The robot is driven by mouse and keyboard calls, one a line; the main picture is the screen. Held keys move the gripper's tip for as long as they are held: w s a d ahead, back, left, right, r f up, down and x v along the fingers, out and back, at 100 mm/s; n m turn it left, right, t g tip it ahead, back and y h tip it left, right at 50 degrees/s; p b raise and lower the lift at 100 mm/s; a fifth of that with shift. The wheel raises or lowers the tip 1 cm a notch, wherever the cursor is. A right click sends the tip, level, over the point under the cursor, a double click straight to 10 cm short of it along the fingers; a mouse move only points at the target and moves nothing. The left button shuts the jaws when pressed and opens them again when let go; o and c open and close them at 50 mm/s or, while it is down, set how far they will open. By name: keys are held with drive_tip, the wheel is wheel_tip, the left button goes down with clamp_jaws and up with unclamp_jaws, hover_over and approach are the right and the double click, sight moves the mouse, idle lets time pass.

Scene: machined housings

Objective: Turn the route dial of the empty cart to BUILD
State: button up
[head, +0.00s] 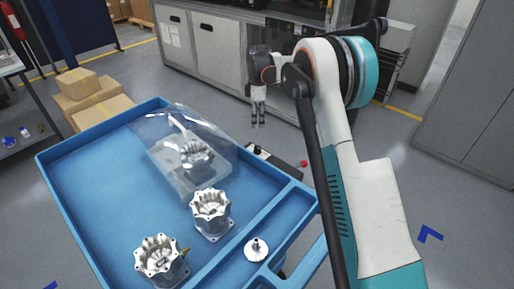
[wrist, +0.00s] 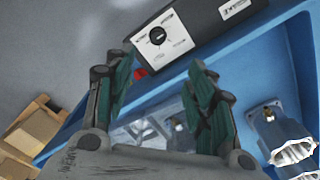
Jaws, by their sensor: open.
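The route dial (wrist: 158,36) is a small black knob on a white label plate (wrist: 176,43), set in a dark box. Its lettering and pointer are too small to read surely. The box (head: 273,160) also shows in the head view at the far right edge of the blue cart (head: 80,200). This cart carries metal housings (head: 211,212), one under a clear cover (head: 170,130); no empty cart is clear in view. My gripper (head: 257,122) hangs fingers down beyond the cart, apart from the box. In the wrist view its open, empty fingers (wrist: 162,80) frame space below the dial.
A red knob (head: 303,163) sticks out at the box's end. A small metal part (head: 256,248) lies in the cart's side tray. Cardboard boxes (head: 92,98) stand at the left; grey cabinets (head: 215,45) stand behind. Grey floor lies open between cart and cabinets.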

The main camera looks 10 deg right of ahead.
sight(257, 147)
drive_tip(key=shift+n, duration=0.4)
drive_tip(key=f+b, duration=0.1)
drive_tip(key=f, duration=0.4)
drive_tip(key=f+b, duration=0.2)
drive_tip(key=f, duration=0.4)
drive_tip(key=w+f+b, duration=0.1)
drive_tip(key=f, duration=0.5)
drive_tip(key=c, duration=1.1)
